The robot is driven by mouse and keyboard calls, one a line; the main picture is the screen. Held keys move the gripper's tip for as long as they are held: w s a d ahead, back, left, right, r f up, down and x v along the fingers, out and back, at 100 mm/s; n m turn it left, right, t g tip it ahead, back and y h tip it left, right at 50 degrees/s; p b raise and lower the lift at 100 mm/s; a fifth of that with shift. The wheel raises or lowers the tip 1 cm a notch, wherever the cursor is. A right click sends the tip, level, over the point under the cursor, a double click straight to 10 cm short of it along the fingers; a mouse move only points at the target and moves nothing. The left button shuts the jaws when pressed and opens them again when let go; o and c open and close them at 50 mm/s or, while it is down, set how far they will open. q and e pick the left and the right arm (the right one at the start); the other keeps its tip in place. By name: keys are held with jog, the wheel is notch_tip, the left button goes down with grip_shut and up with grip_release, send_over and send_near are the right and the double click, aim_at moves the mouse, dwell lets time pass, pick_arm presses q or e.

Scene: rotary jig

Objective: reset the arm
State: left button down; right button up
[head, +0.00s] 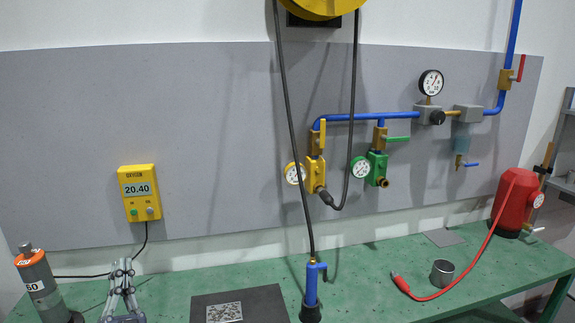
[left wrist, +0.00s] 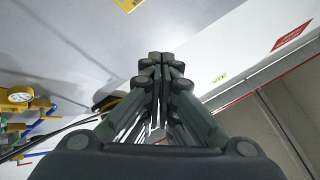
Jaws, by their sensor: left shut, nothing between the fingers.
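My left gripper (head: 122,264) shows at the lower left of the head view, with its fingers pointing up and brought together. It is empty and stands in front of the green bench, to the right of the orange and grey cylinder. In the left wrist view the fingertips of the left gripper (left wrist: 161,58) meet, with nothing between them. My right gripper is in neither view.
The orange-topped cylinder (head: 42,285) is close left of my gripper. The yellow oxygen meter (head: 139,193) hangs above it. A dark mat (head: 265,300), blue tool (head: 312,288), metal cup (head: 442,272) and red tank (head: 514,199) are on the green bench (head: 385,258).

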pick_arm(q)
jog(key=s+d+f+m+g+h, duration=0.1)
jog(key=s+d+f+g+h, duration=0.1)
jog(key=d+f+g+h, duration=0.5)
jog(key=s+d+f+g+h, duration=0.25)
jog(key=d+f, duration=0.25)
jog(key=f, duration=0.6)
jog(key=s+d+f+n+g+y, duration=0.1)
jog(key=s+f+g, duration=0.25)
jog(key=s, duration=0.55)
jog(key=s+f+n+g, duration=0.1)
jog(key=s+f+g, duration=0.2)
jog(key=s+g, duration=0.35)
jog(key=s+d+f+n+g+y, duration=0.1)
jog(key=s+f+g, duration=0.15)
jog(key=s, duration=0.75)
notch_tip(320, 180, down, 27)
jog(key=s+g, duration=0.1)
jog(key=s, duration=0.2)
jog(key=s+a+f+g+b, duration=0.1)
jog(key=s+a+f, duration=0.1)
jog(key=s+f, duration=1.4)
jog(key=shift+s+a+f, duration=0.2)
jog(key=shift+a+f, duration=0.2)
